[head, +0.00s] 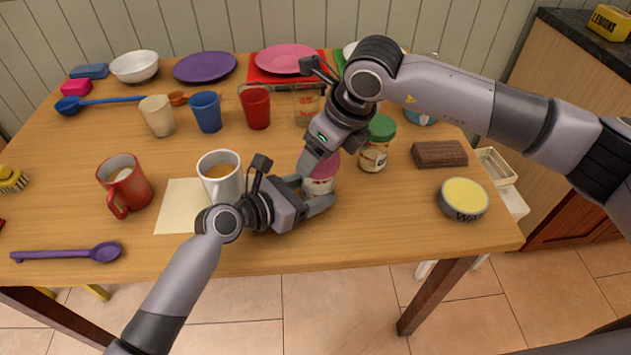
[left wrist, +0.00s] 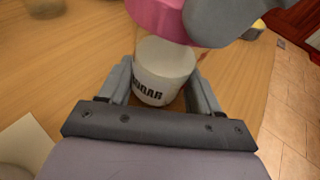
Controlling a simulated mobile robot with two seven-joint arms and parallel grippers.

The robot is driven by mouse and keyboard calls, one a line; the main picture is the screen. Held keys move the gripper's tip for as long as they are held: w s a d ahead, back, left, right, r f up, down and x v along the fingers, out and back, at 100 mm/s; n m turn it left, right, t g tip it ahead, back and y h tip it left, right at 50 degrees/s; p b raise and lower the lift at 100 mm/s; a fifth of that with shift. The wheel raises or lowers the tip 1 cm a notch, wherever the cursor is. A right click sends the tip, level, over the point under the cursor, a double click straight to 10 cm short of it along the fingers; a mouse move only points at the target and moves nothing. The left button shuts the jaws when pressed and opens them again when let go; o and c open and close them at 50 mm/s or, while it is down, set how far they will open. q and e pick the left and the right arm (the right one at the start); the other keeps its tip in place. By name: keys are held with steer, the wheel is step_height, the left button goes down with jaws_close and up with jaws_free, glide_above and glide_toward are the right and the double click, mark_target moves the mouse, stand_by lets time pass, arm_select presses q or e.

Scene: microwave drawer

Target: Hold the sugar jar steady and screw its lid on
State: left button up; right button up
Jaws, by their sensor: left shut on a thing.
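The sugar jar (head: 319,187) stands upright near the table's front middle; its white body with dark letters shows in the left wrist view (left wrist: 162,72). My left gripper (head: 314,193) is shut on the jar's body, one finger on each side. The pink lid (head: 327,164) is at the jar's top, and it also shows in the left wrist view (left wrist: 157,15). My right gripper (head: 316,160) reaches down at the lid from above, and a grey finger overlaps the lid. Its jaws are partly hidden. I cannot tell whether the lid sits fully on the rim.
A green-lidded jar (head: 375,150) stands close to the right of the sugar jar. A white mug (head: 220,178) stands just left of my left gripper. A brown block (head: 440,154) and a yellow-topped tin (head: 463,199) lie farther right. The table's front edge is near.

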steer(key=m, duration=0.1)
steer(key=m+h, duration=0.1)
steer(key=m, duration=0.3)
steer(key=shift+s+a+f+t+h, duration=0.2)
steer(key=shift+s+t+h, duration=0.15)
steer(key=shift+t+h, duration=0.05)
steer(key=m+h, duration=0.1)
steer(key=m, duration=0.2)
steer(key=m+h, duration=0.1)
steer(key=m, duration=0.2)
steer(key=shift+w+d, duration=0.1)
steer(key=shift+d, duration=0.1)
steer(key=o, duration=1.1)
steer(key=shift+w, duration=0.1)
steer(key=shift+r+t, duration=0.1)
steer(key=shift+t, duration=0.2)
